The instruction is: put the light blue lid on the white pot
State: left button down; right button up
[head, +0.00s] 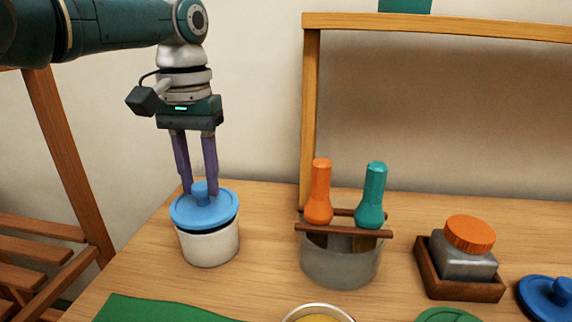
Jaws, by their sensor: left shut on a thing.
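The light blue lid (188,211) is at the top of the white pot (210,248), at the left of the table in the head view. The pot stands upright. A dark band shows between the lid and the pot's wall, and I cannot tell whether the lid rests fully on the rim. My left gripper (200,188) points down over the pot, its two fingers shut on the lid's knob. My right gripper is not in view.
Right of the pot, a grey container (340,262) holds an orange-handled tool (319,195) and a teal-handled tool (372,195). An orange-capped jar (466,262) sits in a wooden tray (460,292). A dark blue lid (545,297) lies far right; a green mat (150,309) is in front.

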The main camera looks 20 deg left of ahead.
pick_arm(q)
jog(key=shift+f+b, duration=0.55)
jog(key=shift+f, duration=0.15)
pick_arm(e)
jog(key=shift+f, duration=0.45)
pick_arm(q)
grip_release()
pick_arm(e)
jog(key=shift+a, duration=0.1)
pick_arm(q)
jog(key=shift+r, duration=0.2)
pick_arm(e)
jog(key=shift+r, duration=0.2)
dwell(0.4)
pick_arm(q)
jog(key=shift+r+p, duration=3.4)
jog(key=shift+p, duration=0.4)
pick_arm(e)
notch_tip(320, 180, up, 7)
